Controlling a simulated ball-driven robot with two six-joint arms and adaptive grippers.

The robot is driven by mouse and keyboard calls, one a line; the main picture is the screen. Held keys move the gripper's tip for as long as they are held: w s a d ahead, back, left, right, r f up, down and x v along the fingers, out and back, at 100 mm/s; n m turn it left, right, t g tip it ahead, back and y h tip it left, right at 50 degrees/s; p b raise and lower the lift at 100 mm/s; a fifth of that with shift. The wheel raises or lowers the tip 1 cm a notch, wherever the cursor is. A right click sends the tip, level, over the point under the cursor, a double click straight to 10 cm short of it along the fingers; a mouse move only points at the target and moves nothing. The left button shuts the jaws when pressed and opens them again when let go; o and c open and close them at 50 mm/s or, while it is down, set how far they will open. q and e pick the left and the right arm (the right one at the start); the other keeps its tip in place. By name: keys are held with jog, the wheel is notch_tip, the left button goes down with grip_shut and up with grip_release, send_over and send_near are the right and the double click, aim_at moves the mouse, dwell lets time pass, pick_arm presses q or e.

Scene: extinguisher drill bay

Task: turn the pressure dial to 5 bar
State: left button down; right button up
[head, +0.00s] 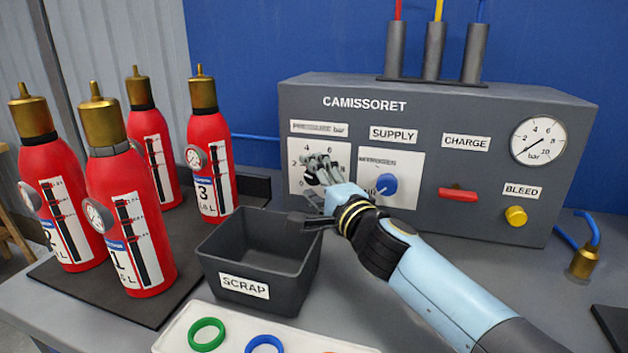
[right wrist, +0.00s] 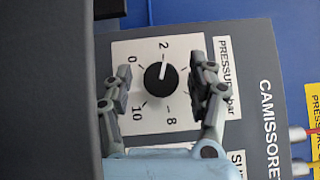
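The pressure dial (right wrist: 160,77) is a round black knob on a white plate. Its white pointer is at about the 2 mark in the right wrist view. The 0, 8 and 10 marks also show; the marks between 2 and 8 are hidden behind a finger. My right gripper (right wrist: 160,88) is open, with one finger on each side of the knob and a visible gap on both sides. In the head view my right gripper (head: 320,168) covers the dial at the panel's left plate (head: 342,152). My left gripper is out of view.
A blue supply knob (head: 387,184) sits right of the dial plate, then a red charge handle (head: 457,194) and yellow bleed button (head: 516,216). The round gauge (head: 538,140) reads near 0.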

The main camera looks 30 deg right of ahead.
jog(key=s, duration=1.2)
jog(key=shift+a+f, duration=0.3)
jog(key=shift+a, duration=0.05)
